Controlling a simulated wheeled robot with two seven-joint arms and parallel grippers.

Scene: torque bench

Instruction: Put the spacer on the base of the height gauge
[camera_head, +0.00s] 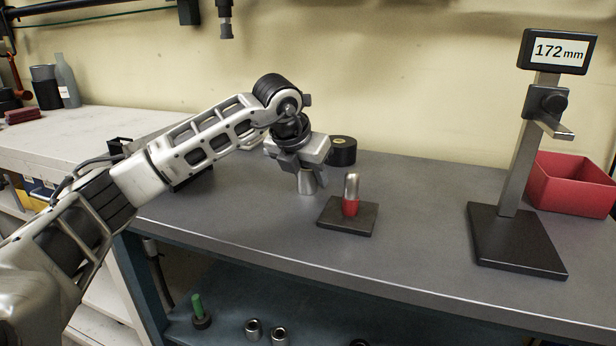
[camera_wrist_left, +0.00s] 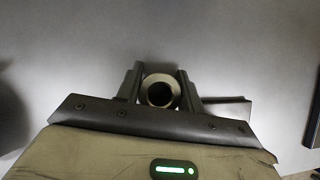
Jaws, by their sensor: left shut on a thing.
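The spacer (camera_head: 306,184) is a short metal cylinder with a hole, seen from above in the left wrist view (camera_wrist_left: 160,91). My left gripper (camera_head: 303,170) points down and is shut on it, one finger on each side. In the head view the spacer is at or just above the bench top; I cannot tell which. The height gauge (camera_head: 512,175) stands at the right, with a display reading 172 mm and a jutting arm. Its dark flat base (camera_head: 510,245) is bare. My right gripper is not in view.
A dark square plate (camera_head: 343,224) with an upright red and silver pin (camera_head: 351,195) stands just right of the gripper. A black roll (camera_head: 342,151) sits behind. A red bin (camera_head: 570,185) is beside the gauge. Bench (camera_head: 420,220) between plate and gauge is clear.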

